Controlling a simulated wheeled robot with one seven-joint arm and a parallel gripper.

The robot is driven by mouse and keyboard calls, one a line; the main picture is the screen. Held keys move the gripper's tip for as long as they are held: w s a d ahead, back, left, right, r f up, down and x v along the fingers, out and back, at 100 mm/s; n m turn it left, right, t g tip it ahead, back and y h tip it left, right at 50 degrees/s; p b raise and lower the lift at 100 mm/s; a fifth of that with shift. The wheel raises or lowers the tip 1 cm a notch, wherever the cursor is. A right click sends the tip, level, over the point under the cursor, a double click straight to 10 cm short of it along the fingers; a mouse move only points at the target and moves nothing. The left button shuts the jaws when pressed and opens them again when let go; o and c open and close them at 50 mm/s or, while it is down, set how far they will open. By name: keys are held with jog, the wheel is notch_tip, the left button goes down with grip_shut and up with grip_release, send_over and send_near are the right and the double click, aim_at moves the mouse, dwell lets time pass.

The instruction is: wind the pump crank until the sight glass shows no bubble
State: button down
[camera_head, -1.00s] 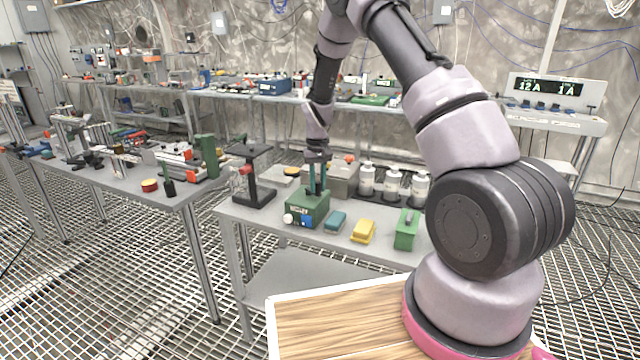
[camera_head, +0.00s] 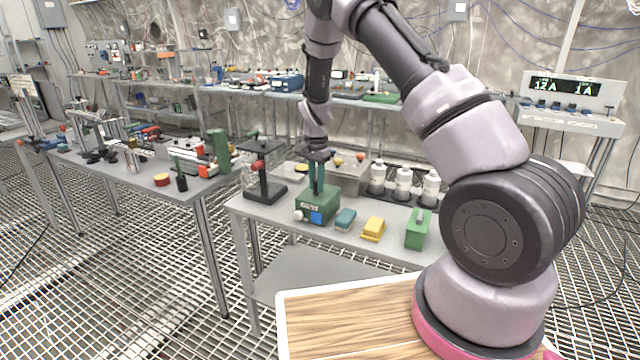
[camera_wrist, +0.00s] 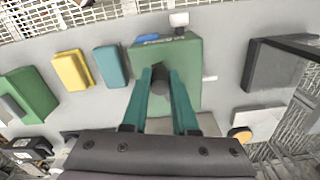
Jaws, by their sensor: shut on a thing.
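The green pump box (camera_head: 308,208) stands near the front edge of the grey table. It has a blue panel (camera_head: 317,217) and a white round part (camera_head: 299,215) on its front. Which part is the sight glass is unclear, and no bubble can be made out. My gripper (camera_head: 317,190) points down over the box, its teal fingers reaching to its top. In the wrist view, my gripper (camera_wrist: 160,88) is shut on a dark upright crank knob (camera_wrist: 163,80) above the green top. The rest of the crank is hidden.
A teal block (camera_head: 345,219), a yellow block (camera_head: 373,229) and a green box with a handle (camera_head: 417,229) stand right of the pump. A black stand (camera_head: 265,190) is to its left. White bottles (camera_head: 403,185) and a grey box (camera_head: 350,177) stand behind.

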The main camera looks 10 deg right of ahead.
jog(key=shift+w+a+m, duration=0.3)
jog(key=shift+a+m, duration=0.1)
jog(key=shift+m, duration=0.7)
jog(key=c, duration=0.7)
grip_release()
jog(key=shift+r, duration=0.1)
notch_tip(320, 180, up, 11)
jog(key=shift+f, duration=0.2)
